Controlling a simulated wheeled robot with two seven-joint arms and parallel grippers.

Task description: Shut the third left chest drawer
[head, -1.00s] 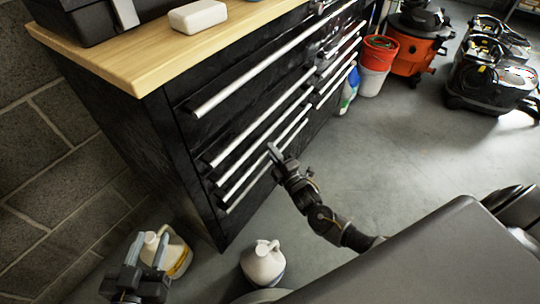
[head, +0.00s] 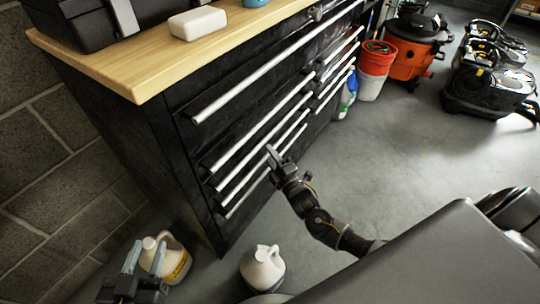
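The black chest (head: 110,140) stands at the left with a wooden top. Its left column has several drawers with long silver bar handles. The third left drawer's handle (head: 246,171) runs below two others; how far that drawer stands out is hard to tell from above. My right gripper (head: 271,154) is at the lower drawer fronts, close to the handles. I cannot tell whether it touches one, and its fingers overlap in this view. My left gripper (head: 144,258) is at the bottom left, low and away from the drawers, with its fingers apart and nothing between them.
Two white jugs (head: 262,268) (head: 172,262) stand on the floor by the chest, one behind my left gripper. A white block (head: 198,23) and a black case (head: 75,22) sit on top. A red bucket (head: 376,57) and orange vacuum (head: 412,45) stand beyond.

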